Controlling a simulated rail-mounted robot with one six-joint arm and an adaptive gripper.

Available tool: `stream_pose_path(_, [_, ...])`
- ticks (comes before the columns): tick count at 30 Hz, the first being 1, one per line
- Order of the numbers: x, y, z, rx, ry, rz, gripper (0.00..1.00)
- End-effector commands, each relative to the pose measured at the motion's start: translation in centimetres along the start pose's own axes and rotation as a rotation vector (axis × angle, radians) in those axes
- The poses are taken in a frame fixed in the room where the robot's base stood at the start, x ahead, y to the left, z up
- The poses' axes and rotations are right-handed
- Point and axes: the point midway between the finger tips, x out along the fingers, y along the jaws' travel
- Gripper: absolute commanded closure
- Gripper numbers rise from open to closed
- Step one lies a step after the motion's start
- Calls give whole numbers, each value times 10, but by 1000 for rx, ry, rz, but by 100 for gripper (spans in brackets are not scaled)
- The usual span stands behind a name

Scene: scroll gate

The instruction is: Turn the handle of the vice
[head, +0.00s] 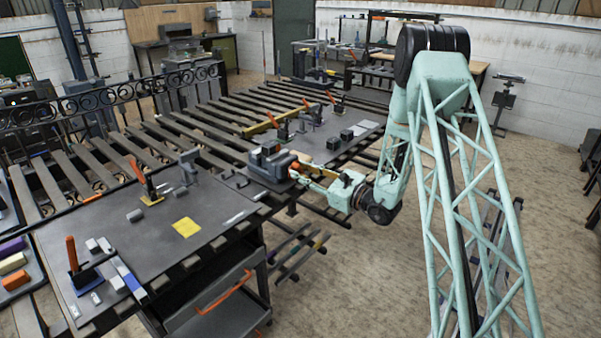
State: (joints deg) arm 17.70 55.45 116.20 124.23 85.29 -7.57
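The vice (267,163) is a dark grey block-shaped tool on the near edge of the slatted bench, around the middle of the view. A small orange part (295,165) shows at its right side, close to my gripper; I cannot tell for sure whether it is the handle. My gripper (306,174) reaches in from the right at the vice's right side. Its fingers are small and partly hidden, so I cannot tell whether they are open or shut, or whether they touch the handle.
A dark plate (150,225) at the left carries orange-handled clamps, small grey blocks and a yellow square (187,227). Another dark plate (325,135) behind the vice holds more clamps and blocks. Open floor (350,290) lies in front.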

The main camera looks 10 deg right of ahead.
Motion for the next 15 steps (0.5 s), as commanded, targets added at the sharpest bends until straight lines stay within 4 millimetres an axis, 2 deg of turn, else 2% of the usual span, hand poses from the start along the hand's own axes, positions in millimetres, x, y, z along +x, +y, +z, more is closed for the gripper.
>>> stream_pose_path(11, [4,0,0,0,0,0,76])
stream_pose_path(15, [4,0,0,0,0,0,86])
